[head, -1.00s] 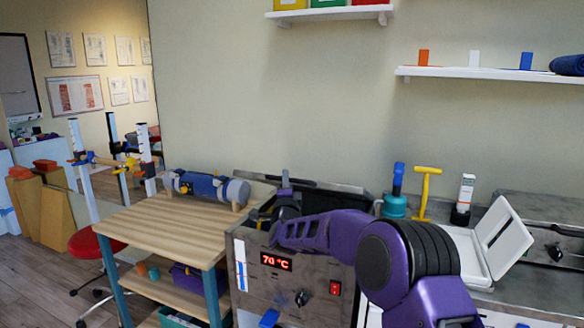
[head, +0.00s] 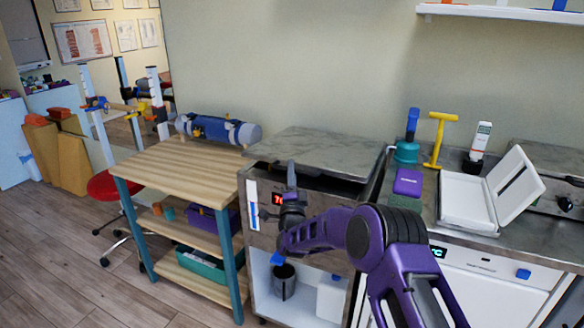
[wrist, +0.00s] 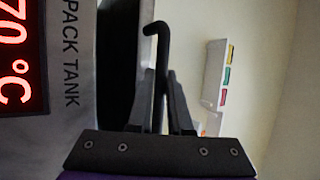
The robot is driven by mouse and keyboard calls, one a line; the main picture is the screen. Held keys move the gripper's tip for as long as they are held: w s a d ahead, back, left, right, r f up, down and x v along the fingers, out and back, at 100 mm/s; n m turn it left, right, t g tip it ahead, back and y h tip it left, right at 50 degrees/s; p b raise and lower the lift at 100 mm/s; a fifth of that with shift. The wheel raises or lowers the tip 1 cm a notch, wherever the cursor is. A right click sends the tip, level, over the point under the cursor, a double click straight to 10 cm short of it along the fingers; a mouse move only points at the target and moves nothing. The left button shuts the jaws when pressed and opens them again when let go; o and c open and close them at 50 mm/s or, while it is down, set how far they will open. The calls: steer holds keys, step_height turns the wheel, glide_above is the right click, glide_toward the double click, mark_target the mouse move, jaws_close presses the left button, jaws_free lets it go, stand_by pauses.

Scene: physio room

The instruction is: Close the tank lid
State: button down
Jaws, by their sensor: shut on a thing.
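The tank (head: 262,235) is a steel cabinet with a red display, partly hidden by my arm. Its lid (head: 325,150) is a grey, stone-patterned slab seen from above, with a dark gap under its front edge. In the wrist view the red 70 °C display (wrist: 18,60) and the words PACK TANK show on the tank front. My gripper (wrist: 160,80) is shut on a black bar with a bent end (wrist: 157,32), which looks like the lid's handle. In the head view my gripper (head: 291,190) is at the tank's front; the grip itself is too small to make out.
A wooden shelf trolley (head: 185,170) stands left of the tank. To the right is a counter with a purple block (head: 408,181), a teal pot (head: 406,152), a yellow T-handle (head: 437,138) and an open white case (head: 468,200). Floor is free at front left.

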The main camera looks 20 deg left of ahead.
steer(key=shift+w+d, duration=0.1)
steer(key=c, duration=0.8)
jaws_free()
steer(key=shift+r, duration=0.1)
steer(key=shift+c, duration=0.2)
steer(key=v, duration=1.7)
steer(key=shift+s, duration=0.3)
